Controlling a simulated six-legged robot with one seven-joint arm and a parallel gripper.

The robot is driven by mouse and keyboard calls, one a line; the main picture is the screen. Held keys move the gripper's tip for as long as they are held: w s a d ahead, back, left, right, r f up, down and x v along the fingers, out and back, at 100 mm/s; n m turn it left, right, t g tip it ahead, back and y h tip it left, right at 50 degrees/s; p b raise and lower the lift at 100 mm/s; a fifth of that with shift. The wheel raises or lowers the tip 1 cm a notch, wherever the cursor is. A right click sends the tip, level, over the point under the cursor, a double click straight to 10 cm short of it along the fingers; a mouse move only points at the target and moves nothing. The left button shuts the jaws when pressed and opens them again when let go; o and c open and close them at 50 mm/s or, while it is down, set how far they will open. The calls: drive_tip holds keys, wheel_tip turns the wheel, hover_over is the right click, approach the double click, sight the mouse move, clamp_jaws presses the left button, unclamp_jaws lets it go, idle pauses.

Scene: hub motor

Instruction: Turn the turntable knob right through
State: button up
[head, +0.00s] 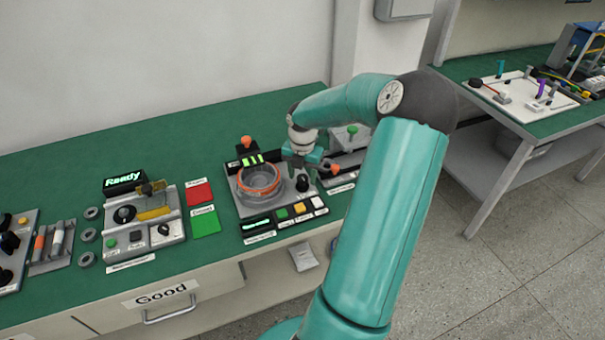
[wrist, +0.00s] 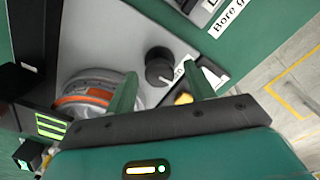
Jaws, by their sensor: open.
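The black turntable knob (head: 303,183) stands on the light grey panel of the turntable station, right of the round turntable (head: 260,181) with its orange-ringed clear part. The knob (wrist: 158,66) also shows in the wrist view, with a white pointer mark toward its lower right. My gripper (head: 308,166) is above the knob in the head view. In the wrist view my gripper (wrist: 161,68) is open, its two green fingers apart, and the knob appears between their tips. I cannot tell whether either finger touches it.
An orange-topped post (head: 247,143) stands behind the turntable. Green, yellow and white buttons (head: 299,208) line the station's front. Red (head: 199,192) and green (head: 205,222) pads lie to the left, beside a device with a "Ready" display (head: 124,180). Another fixture is close on the right.

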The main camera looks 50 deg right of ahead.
drive_tip(key=c, duration=1)
